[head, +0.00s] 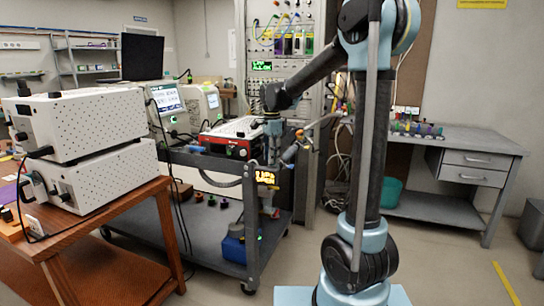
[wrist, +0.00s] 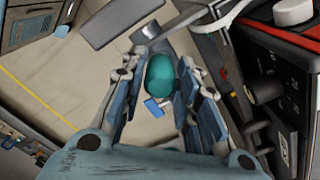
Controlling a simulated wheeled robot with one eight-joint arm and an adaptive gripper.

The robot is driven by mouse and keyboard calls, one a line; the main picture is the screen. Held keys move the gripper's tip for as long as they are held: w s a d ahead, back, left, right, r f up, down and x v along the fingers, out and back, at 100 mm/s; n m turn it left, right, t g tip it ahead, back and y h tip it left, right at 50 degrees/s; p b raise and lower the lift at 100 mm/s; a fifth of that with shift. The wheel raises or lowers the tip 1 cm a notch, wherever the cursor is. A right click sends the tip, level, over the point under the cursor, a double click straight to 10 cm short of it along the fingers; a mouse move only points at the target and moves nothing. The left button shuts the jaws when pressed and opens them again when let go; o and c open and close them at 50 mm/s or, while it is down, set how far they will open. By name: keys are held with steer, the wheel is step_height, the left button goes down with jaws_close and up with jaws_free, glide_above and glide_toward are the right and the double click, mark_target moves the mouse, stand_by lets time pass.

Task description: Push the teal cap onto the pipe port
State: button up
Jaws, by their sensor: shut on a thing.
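The teal cap (wrist: 160,74) is a rounded teal piece between the fingers in the wrist view. My gripper (wrist: 162,92) is shut on it, with blue-padded fingers on either side. In the head view my gripper (head: 271,150) hangs down beside the dark cart, in front of the red-and-black instrument; the cap cannot be made out there. A pale pipe (head: 322,121) slants by the gripper in the head view. I cannot tell which end is the pipe port, and no contact between cap and port is visible.
The red-and-black instrument (wrist: 270,70) stands close at the right in the wrist view. The grey cart (head: 215,160) carries it. White perforated boxes (head: 90,120) stand on the wooden table at left. A grey bench (head: 460,145) stands at right, with open floor before it.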

steer(key=shift+f, duration=0.15)
steer(key=o, duration=1)
step_height(320, 180, up, 12)
steer(key=shift+f, duration=0.1)
steer(key=s+d+f+n, duration=0.3)
steer(key=s+d+n, duration=0.1)
steer(key=s+d, duration=0.5)
steer(key=s+d+f+n, duration=0.3)
steer(key=s+d+f, duration=0.1)
steer(key=s+f, duration=0.3)
steer(key=s+d+f+n+t, duration=0.1)
steer(key=s+d+f+n, duration=0.2)
steer(key=s+f, duration=0.4)
steer(key=s+d+f+n+t, duration=0.1)
steer(key=s+d+f+n, duration=0.2)
steer(key=s+d+f, duration=0.2)
steer(key=shift+s+d+f, duration=0.1)
steer(key=shift+s+f, duration=0.25)
steer(key=shift+s, duration=0.3)
steer(key=shift+s+d+f, duration=0.1)
steer(key=shift+s+f, duration=0.3)
steer(key=shift+s, duration=0.2)
steer(key=shift+s+f, duration=0.35)
steer(key=shift+s, duration=0.3)
